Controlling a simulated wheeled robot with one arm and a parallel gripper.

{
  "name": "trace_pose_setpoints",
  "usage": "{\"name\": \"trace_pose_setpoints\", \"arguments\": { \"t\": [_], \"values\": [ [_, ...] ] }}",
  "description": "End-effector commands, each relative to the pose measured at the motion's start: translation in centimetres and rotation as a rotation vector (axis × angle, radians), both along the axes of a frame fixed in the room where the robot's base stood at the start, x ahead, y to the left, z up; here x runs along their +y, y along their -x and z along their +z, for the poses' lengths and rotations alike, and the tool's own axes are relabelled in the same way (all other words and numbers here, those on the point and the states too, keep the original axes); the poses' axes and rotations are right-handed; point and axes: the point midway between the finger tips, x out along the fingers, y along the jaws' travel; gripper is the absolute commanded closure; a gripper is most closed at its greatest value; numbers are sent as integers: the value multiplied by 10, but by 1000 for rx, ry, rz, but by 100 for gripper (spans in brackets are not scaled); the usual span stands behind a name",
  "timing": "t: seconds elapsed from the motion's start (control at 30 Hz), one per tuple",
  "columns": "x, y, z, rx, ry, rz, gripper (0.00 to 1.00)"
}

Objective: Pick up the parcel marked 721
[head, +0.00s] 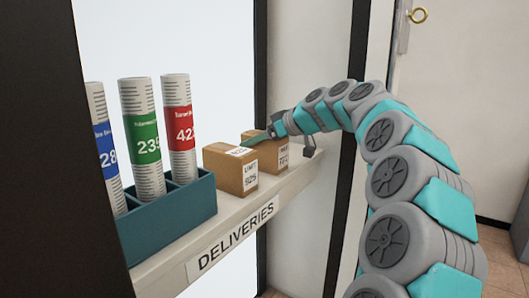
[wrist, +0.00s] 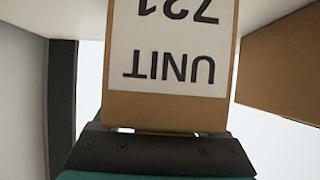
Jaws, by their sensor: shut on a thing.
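The parcel marked 721 is a small brown box with a white label, and it fills the middle of the wrist view (wrist: 117,100). Its label shows upside down there and reads "UNIT 721". In the head view it is the box (head: 268,158) at the right end of the shelf, partly hidden by my gripper and the other parcel. My gripper (head: 280,140) is at this parcel and shut on it. Its dark edge also shows low in the wrist view (wrist: 160,153). I cannot tell whether the parcel touches the shelf.
A second brown parcel marked 925 (head: 232,172) stands close on the left; a brown box side shows in the wrist view (wrist: 285,65). The shelf (head: 215,235) reads "DELIVERIES". A teal rack (head: 175,222) holds blue, green and red labelled tubes. A wall stands behind the shelf's right end.

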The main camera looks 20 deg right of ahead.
Motion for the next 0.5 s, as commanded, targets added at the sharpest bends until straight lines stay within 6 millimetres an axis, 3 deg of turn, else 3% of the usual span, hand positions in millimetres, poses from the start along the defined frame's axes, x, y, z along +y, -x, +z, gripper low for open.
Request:
{"name": "trace_pose_setpoints", "arguments": {
  "t": [0.03,0.3,0.5],
  "values": [
    [0,0,0,0,0,0,71],
    [0,0,0,1,1,0,100],
    [0,0,0,1,1,0,100]
  ]
}}
